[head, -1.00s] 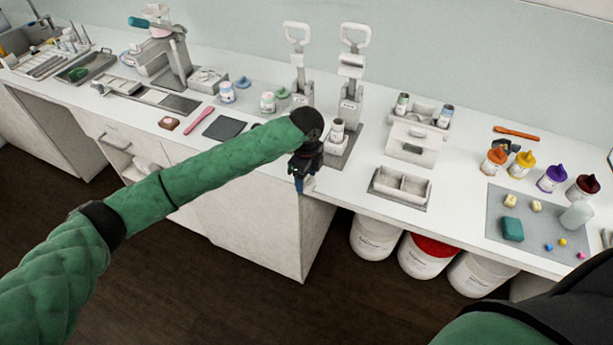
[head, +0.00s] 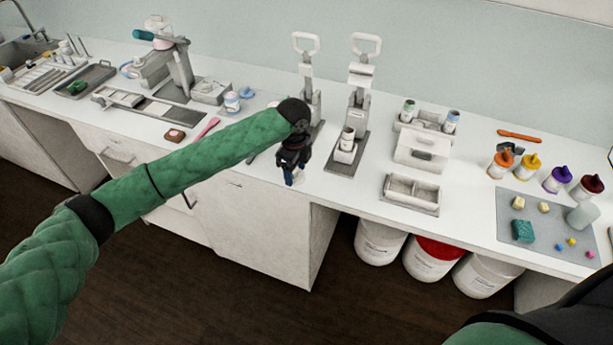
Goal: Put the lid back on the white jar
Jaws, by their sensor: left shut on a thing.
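A white jar (head: 232,103) with a colored label stands on the counter left of my left forearm. A small blue lid-like piece (head: 247,93) lies beside it. A pale rim (head: 273,104) just above my forearm is mostly covered, and I cannot tell what it is. My left gripper (head: 291,177) points down over the front part of the counter. It is shut on a small pale thing (head: 299,177), mostly hidden by the fingers; I cannot tell whether it is the lid. My right gripper is out of view.
Two upright lever presses (head: 308,80) (head: 362,90) stand behind and right of my gripper. A pale divided tray (head: 411,194) and a grey mat (head: 540,232) with small blocks lie further right. Squeeze bottles (head: 530,166) stand behind the mat. White buckets (head: 381,240) sit under the counter.

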